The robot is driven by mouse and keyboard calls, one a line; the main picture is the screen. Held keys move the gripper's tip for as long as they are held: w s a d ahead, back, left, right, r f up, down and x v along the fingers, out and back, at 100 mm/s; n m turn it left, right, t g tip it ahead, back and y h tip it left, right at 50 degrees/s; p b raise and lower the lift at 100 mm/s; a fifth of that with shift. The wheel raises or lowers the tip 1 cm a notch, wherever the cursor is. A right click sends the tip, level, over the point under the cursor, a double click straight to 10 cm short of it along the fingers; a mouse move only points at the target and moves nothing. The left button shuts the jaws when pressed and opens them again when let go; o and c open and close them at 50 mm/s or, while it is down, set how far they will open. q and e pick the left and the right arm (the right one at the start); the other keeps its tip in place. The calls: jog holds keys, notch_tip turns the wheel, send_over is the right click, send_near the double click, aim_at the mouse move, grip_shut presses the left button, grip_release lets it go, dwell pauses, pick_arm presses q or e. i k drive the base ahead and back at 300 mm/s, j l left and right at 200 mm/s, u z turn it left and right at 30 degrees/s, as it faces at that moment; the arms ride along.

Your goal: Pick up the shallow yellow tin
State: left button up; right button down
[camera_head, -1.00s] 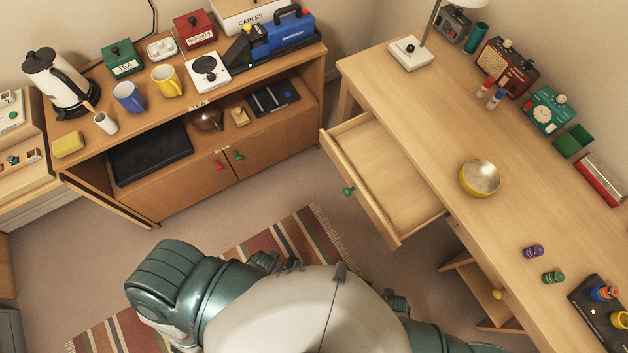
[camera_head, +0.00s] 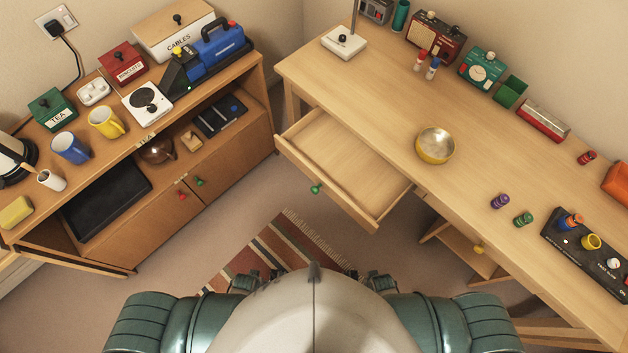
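The shallow yellow tin (camera_head: 435,146) is a round, open bowl-like dish with a yellow outside and a metallic inside. It sits on the wooden desk (camera_head: 400,90), behind the open drawer, and looks empty. Both of my arms show only as green shoulder parts at the bottom of the view. Neither gripper can be made out, and nothing touches the tin.
The open, empty drawer (camera_head: 340,165) juts out from the desk's front. Purple (camera_head: 500,201) and green (camera_head: 523,219) knobbed pieces and a black control panel (camera_head: 590,254) lie to the tin's right. A lamp base (camera_head: 344,43) stands far left. Desk around the tin is clear.

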aim_at(434, 145)
jog(key=i+j, duration=0.2)
jog(key=j, duration=0.2)
jog(key=j+z, duration=0.15)
jog(key=z, duration=1.35)
jog(key=i+j, duration=0.05)
